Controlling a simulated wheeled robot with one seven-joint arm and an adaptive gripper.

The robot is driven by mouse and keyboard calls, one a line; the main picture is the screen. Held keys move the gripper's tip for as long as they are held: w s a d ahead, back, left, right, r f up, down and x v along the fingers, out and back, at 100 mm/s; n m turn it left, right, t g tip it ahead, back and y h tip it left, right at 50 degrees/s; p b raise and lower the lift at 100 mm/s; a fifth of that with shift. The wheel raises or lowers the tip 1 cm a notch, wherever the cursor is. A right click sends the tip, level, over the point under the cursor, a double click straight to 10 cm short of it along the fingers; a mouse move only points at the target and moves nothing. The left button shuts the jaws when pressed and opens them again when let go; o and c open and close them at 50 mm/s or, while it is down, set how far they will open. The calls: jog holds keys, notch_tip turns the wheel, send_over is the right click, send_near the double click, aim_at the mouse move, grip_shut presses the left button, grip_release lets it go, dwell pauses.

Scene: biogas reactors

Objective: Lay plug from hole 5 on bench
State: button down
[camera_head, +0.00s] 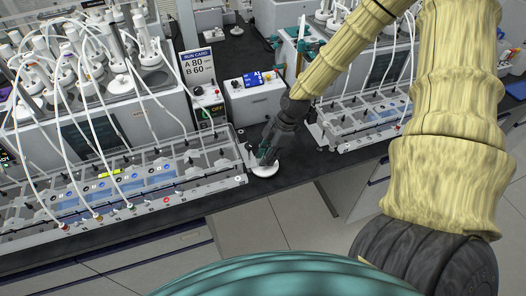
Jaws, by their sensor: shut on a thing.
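The plug (265,171) is a small white round piece at the front of the dark bench (291,165), in the gap between two clear-walled baths. My gripper (264,160) points down over it from above and is shut on it. The fingers cover part of the plug's top. The plug appears to be at or very near the bench surface; I cannot tell whether it touches. Hole 5 cannot be made out in this view.
The left bath (212,182) and the right bath (340,148) flank the gap closely. Reactors with white tubes (66,70) stand at the left. A run card (197,67) and blue-screened control box (253,93) stand behind. The bench's front edge lies just below the plug.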

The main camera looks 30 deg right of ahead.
jog(key=shift+w+d, duration=0.15)
jog(key=shift+w, duration=0.45)
jog(key=w, duration=0.1)
jog(key=w+b, duration=0.1)
jog(key=shift+w+d+f, duration=0.1)
jog(key=shift+w+d, duration=0.25)
jog(key=shift+f+b, duration=0.55)
jog(key=shift+b, duration=0.05)
jog(key=shift+f, duration=0.2)
jog(key=shift+r, duration=0.1)
jog(key=shift+s, duration=0.1)
jog(key=c, duration=1.3)
grip_release()
